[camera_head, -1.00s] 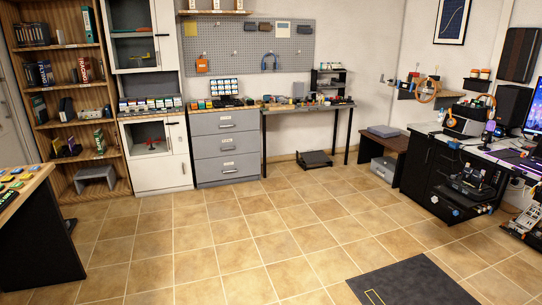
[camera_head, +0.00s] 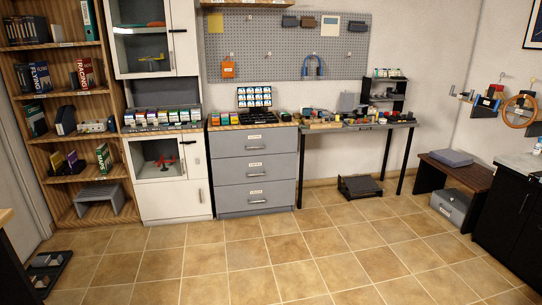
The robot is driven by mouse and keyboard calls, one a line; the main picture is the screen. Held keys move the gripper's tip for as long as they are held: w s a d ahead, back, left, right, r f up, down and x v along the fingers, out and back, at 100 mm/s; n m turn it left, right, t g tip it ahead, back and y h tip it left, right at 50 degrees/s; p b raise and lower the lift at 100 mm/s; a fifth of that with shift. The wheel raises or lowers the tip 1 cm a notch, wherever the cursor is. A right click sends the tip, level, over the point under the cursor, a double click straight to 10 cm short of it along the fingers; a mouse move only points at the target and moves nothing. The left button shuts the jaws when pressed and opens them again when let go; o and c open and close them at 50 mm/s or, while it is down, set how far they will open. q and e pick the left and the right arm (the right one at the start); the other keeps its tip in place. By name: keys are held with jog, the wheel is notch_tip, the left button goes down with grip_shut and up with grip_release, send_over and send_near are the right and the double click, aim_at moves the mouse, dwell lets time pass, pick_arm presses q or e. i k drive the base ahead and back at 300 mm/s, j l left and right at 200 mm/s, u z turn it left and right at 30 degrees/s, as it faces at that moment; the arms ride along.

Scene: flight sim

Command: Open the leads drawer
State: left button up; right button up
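A grey cabinet (camera_head: 254,170) with three stacked drawers stands against the back wall, left of the workbench. Its top drawer (camera_head: 255,141), middle drawer (camera_head: 256,168) and bottom drawer (camera_head: 257,195) all look shut. Each has a silver handle and a small pale label. The label text is too small to read, so I cannot tell which is the leads drawer. Neither of my grippers is in view.
A white cabinet (camera_head: 173,200) stands left of the drawers. A workbench (camera_head: 340,126) stands right, with a black footrest (camera_head: 360,187) under it. A low dark bench (camera_head: 455,172) with a grey box (camera_head: 449,206) is farther right. The tiled floor (camera_head: 270,255) ahead is clear.

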aim_at(238, 198)
jog(key=i, duration=2)
